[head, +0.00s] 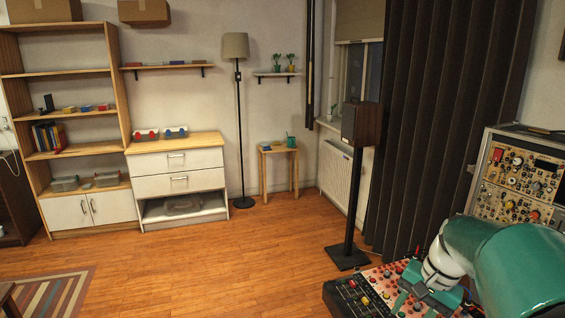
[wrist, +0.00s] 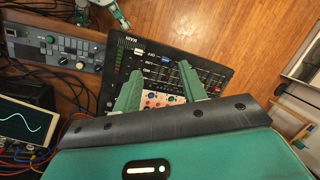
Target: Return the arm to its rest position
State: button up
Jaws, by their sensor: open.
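My arm (head: 505,262), teal with a white joint, reaches in from the lower right of the head view. My gripper (head: 416,298) points down over a mixing panel with many knobs (head: 352,296). In the wrist view my gripper (wrist: 160,80) shows two teal fingers spread apart with nothing between them. The black mixing panel (wrist: 152,62) lies below and beyond the fingers. I cannot tell the exact gap between fingertips and panel.
A rack of knobbed electronics (head: 520,175) stands right, close to my arm. A speaker on a black stand (head: 352,200) and dark curtain (head: 430,120) are behind. An oscilloscope (wrist: 25,122), grey unit (wrist: 55,48) and loose cables lie left in the wrist view. The wooden floor (head: 210,265) is clear.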

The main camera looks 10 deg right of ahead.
jog(key=s+a+r+n+t+h, duration=0.1)
jog(key=a+n, duration=0.4)
jog(key=a, duration=0.5)
jog(key=s+a+r+n+t+h, duration=0.1)
jog(key=s+a+r+n+t, duration=0.2)
jog(key=a, duration=0.8)
jog(key=s+r+n, duration=0.1)
jog(key=s+n, duration=0.1)
jog(key=s, duration=0.1)
jog(key=shift+s+a+h, duration=0.15)
jog(key=shift+a+h, duration=0.05)
jog(key=shift+h, duration=0.1)
jog(key=shift+r, duration=0.1)
